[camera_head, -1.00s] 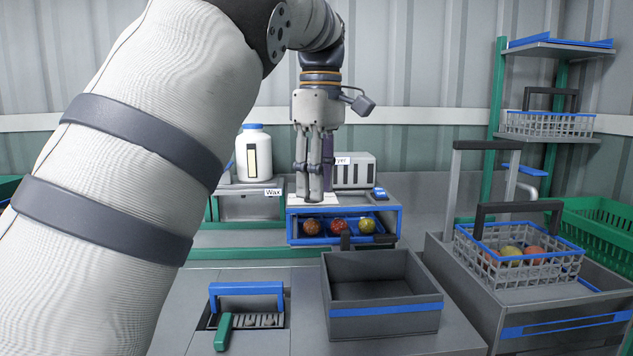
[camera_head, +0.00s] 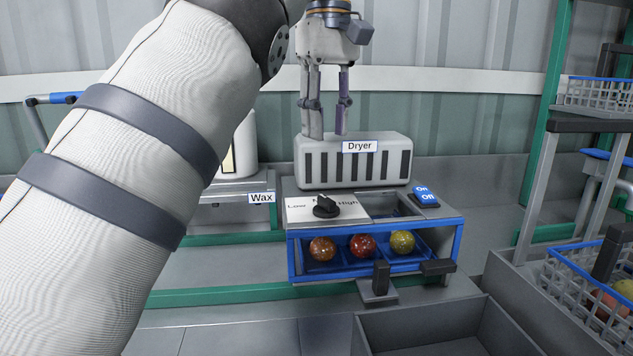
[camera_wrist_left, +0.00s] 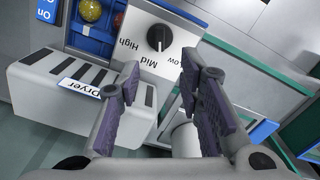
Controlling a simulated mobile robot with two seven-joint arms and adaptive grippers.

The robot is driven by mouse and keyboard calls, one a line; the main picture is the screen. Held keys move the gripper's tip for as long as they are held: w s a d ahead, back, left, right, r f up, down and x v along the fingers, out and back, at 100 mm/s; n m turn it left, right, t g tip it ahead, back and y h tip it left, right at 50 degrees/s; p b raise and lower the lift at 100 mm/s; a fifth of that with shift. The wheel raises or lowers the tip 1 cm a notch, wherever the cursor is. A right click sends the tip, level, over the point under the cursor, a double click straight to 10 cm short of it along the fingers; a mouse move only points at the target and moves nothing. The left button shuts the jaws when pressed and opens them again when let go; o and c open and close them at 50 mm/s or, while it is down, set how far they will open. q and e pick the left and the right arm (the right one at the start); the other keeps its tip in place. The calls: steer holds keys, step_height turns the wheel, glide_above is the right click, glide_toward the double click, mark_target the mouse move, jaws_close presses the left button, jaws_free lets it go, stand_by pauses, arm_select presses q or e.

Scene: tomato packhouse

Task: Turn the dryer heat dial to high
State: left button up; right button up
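The dryer (camera_head: 353,176) is a grey slotted box on a blue-framed unit (camera_head: 452,228). Its black heat dial (camera_head: 326,206) sits on a white panel (camera_head: 296,215) marked Low, Mid and High. In the left wrist view the dial (camera_wrist_left: 159,36) has a white pointer mark towards the label side, nearest Mid; its exact setting is hard to tell. My left gripper (camera_head: 327,131) points down in front of the dryer's top edge in the head view, apart from the dial. In the wrist view its fingers (camera_wrist_left: 160,78) are spread and empty. My right gripper is out of view.
A blue On/Off switch (camera_head: 425,196) is right of the dial. Three tomatoes (camera_head: 363,245) lie in the blue tray below. A white container (camera_head: 243,150) stands left, near the Wax label (camera_head: 262,198). A grey bin (camera_head: 430,325) is in front; a basket (camera_head: 590,285) stands right.

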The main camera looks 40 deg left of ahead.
mark_target(327, 199)
arm_select(q)
steer(key=f, duration=1.1)
steer(key=shift+s+d+f+p, duration=0.1)
steer(key=shift+d+f+p, duration=0.1)
steer(key=shift+f+p, duration=0.15)
jaws_close()
